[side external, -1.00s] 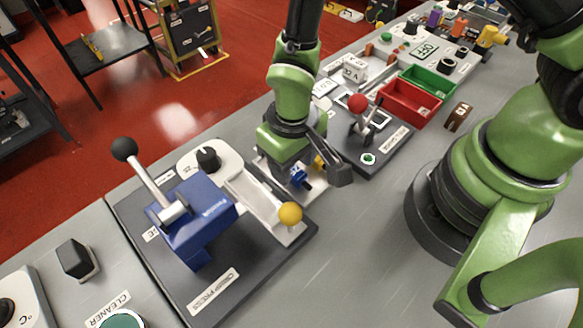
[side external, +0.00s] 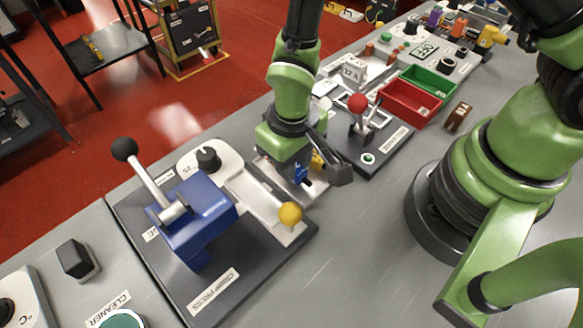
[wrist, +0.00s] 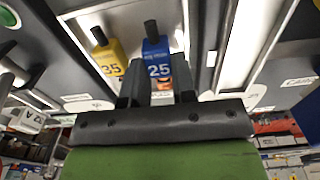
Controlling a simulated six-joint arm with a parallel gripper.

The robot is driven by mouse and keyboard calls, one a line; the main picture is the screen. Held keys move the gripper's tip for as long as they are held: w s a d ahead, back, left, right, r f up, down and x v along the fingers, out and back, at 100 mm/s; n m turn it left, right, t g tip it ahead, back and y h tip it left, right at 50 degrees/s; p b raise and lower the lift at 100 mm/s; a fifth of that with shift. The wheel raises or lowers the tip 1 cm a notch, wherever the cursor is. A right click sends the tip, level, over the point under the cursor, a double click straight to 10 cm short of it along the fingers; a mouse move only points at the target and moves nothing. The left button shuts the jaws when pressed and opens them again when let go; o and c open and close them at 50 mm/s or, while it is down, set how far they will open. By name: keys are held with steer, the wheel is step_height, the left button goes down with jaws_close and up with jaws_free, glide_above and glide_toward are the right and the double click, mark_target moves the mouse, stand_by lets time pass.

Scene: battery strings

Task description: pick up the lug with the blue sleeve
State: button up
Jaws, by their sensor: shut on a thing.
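The lug with the blue sleeve (wrist: 158,62), marked 25, is upright in the middle of the wrist view. Its blue sleeve also shows in the side view (side external: 300,175), partly hidden by my gripper. My gripper (wrist: 158,90) is shut on it, with one dark finger on each side of its lower part. A lug with a yellow sleeve (wrist: 107,57), marked 35, stands just left of it in the wrist view, apart from the fingers. In the side view the yellow sleeve (side external: 317,162) shows just behind the blue one.
The blue crimp press (side external: 195,222) with its black-knobbed lever stands left of my gripper. A yellow ball (side external: 290,214) sits close in front. A red-knobbed lever (side external: 358,103), a red bin (side external: 408,103) and a green bin (side external: 430,81) are to the right.

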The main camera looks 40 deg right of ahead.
steer(key=shift+r, duration=2)
